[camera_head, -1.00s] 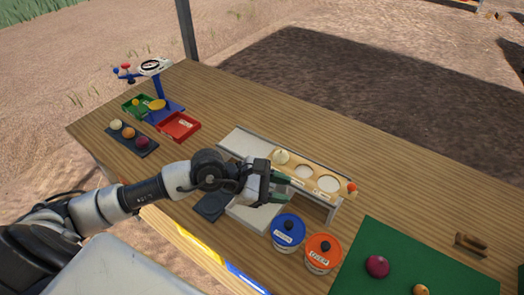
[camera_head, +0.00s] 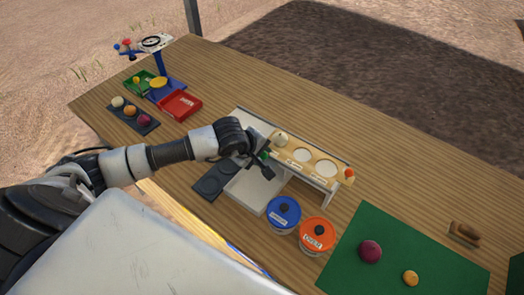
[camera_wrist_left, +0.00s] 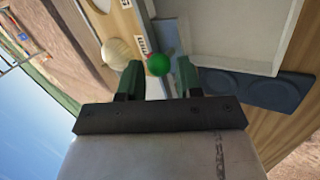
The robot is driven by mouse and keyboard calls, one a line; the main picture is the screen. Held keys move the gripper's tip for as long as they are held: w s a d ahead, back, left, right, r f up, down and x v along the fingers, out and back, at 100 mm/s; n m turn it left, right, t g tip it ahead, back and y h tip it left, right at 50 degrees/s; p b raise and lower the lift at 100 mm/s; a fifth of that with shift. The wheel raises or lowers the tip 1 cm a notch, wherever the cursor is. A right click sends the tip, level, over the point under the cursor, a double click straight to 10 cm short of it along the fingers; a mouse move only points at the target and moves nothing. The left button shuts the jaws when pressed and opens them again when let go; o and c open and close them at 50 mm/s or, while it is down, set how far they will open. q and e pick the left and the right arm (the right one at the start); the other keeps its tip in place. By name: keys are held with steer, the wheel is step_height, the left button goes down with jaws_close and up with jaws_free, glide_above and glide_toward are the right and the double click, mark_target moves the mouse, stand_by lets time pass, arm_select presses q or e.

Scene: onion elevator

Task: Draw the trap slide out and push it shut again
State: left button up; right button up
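The wooden sizing board (camera_head: 317,165) with round holes stands on a grey-white frame on the table. A pale onion (camera_head: 281,139) sits at its left end; a red-orange knob (camera_head: 348,175) is at its right end. My left gripper (camera_head: 266,163) is at the board's near left side, above the white tray. In the left wrist view, a green ball knob (camera_wrist_left: 158,65) lies between the open dark green fingers, near their tips, with a bit of red behind it. I see no clear contact. The slide itself cannot be made out. My right gripper is out of view.
A dark plate with round recesses (camera_head: 212,180) lies left of the white tray (camera_head: 250,192). A green mat (camera_head: 385,245) is at right; a scale (camera_head: 160,85) and red tray (camera_head: 182,104) are at back left.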

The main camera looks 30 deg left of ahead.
arm_select(q)
steer(key=shift+x, duration=0.8)
steer(key=shift+c, duration=0.3)
steer(key=c, duration=0.5)
steer(key=shift+s+a, duration=0.2)
steer(key=shift+s, duration=1.2)
steer(key=shift+s+a, duration=0.2)
steer(key=shift+s, duration=1.15)
steer(key=shift+s+a, duration=0.2)
steer(key=shift+s, duration=1.2)
steer(key=shift+f, duration=0.15)
